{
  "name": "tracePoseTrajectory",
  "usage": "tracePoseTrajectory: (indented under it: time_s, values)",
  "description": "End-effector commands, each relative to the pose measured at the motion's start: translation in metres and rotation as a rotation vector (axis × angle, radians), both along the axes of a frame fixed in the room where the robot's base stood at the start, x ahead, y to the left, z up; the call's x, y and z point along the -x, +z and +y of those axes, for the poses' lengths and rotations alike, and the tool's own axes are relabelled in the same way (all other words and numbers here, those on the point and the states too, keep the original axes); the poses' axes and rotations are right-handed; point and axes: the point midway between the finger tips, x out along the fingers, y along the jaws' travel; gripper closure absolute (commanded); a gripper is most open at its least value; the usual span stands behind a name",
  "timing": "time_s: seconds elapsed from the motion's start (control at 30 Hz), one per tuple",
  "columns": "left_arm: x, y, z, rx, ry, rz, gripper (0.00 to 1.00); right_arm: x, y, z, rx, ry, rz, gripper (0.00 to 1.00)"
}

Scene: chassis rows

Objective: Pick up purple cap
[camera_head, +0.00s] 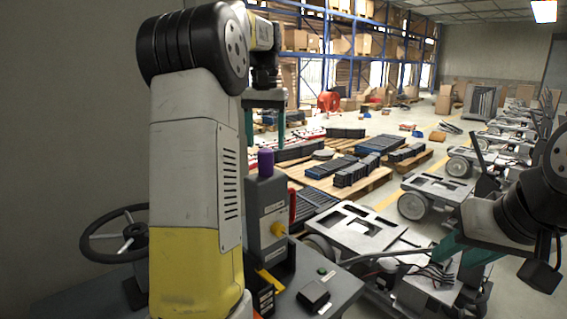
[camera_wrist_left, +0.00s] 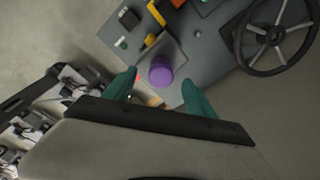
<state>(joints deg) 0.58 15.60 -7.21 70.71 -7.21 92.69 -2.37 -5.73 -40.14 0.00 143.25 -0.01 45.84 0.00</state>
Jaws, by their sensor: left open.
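The purple cap (camera_head: 266,162) sits upright on top of a grey box-shaped post on the console. My left gripper (camera_head: 264,139) is above it, pointing down, with its green fingers apart and nothing between them in the head view. In the left wrist view the purple cap (camera_wrist_left: 160,72) shows between the two open fingertips (camera_wrist_left: 159,78), with space on both sides. I cannot tell the exact height gap. My right gripper (camera_head: 458,256) is low at the right, by a chassis with dark cables; its jaw opening is unclear.
A wheeled chassis (camera_head: 355,230) stands close at the right, with more in a row behind. Pallets (camera_head: 370,190) with dark parts lie beyond.

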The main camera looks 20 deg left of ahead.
Motion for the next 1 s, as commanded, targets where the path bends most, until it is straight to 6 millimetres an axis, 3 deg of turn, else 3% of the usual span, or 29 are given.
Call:
tracePoseTrajectory:
  time_s: [0.5, 0.77, 1.0]
  values:
    - [-0.004, -0.066, 0.002, 0.001, 0.0, 0.0, 0.35, 0.0, 0.0, 0.0, 0.0, 0.0, 0.001, 0.64]
    - [-0.005, -0.069, 0.003, 0.001, 0.0, -0.002, 0.35, 0.0, 0.0, 0.0, 0.0, 0.0, 0.0, 0.64]
    - [-0.005, -0.069, 0.002, 0.001, 0.0, -0.002, 0.78, 0.0, 0.0, 0.0, 0.0, 0.0, 0.0, 0.64]
